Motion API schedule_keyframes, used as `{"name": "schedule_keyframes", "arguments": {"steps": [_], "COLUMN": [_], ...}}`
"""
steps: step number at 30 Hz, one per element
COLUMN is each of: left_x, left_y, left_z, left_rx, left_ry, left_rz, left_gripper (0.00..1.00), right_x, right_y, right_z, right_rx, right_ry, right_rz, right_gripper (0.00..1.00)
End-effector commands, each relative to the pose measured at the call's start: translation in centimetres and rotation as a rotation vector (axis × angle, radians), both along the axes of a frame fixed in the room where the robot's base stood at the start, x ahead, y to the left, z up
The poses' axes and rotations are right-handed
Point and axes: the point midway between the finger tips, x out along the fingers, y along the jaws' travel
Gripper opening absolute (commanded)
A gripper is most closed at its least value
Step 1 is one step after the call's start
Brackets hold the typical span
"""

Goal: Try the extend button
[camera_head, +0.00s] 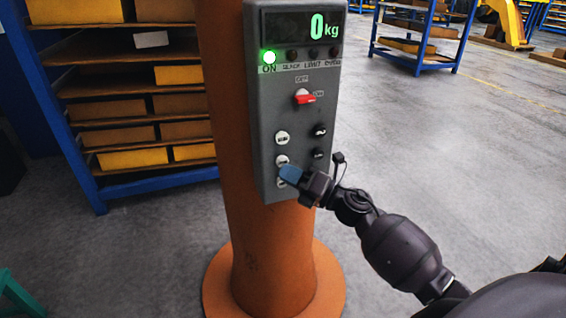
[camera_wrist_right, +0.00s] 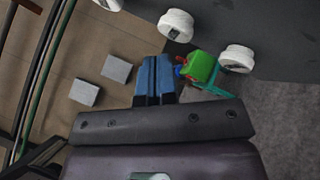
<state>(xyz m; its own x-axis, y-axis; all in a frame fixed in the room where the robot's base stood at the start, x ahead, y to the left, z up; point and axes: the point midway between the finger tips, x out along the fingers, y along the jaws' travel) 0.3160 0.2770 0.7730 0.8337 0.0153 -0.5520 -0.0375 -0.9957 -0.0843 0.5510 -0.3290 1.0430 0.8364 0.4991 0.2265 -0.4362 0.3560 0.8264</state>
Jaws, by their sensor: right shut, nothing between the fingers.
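A grey control box (camera_head: 262,120) is fixed to an orange column. Several white round buttons (camera_head: 282,138) run down its lower left, with black knobs (camera_head: 319,131) to their right. I cannot read which button is extend. My right gripper (camera_head: 288,174) is shut and empty, its blue fingertips in front of the lower white buttons and partly covering them. In the right wrist view the fingertips (camera_wrist_right: 154,62) lie below one white button (camera_wrist_right: 176,25) and left of another (camera_wrist_right: 236,58). I cannot tell whether they touch anything. My left gripper is out of view.
The display (camera_head: 310,26) reads 0 kg and the green ON lamp (camera_head: 268,57) is lit. A blue-framed rack (camera_head: 92,190) with yellow and brown bins stands left. The floor (camera_head: 440,150) to the right is open.

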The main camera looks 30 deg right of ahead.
Motion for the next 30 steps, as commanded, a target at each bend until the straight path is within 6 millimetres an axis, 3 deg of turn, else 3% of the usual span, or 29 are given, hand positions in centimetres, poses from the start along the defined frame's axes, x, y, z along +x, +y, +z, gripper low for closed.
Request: {"name": "schedule_keyframes", "arguments": {"steps": [30], "left_x": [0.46], "left_y": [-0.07], "left_z": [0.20], "left_rx": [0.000], "left_ry": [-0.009], "left_rz": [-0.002], "left_gripper": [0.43], "right_x": [0.07], "right_y": [-0.01], "right_z": [-0.01], "right_rx": [0.000], "right_ry": [0.000], "right_rz": [0.000], "right_gripper": [0.00]}}
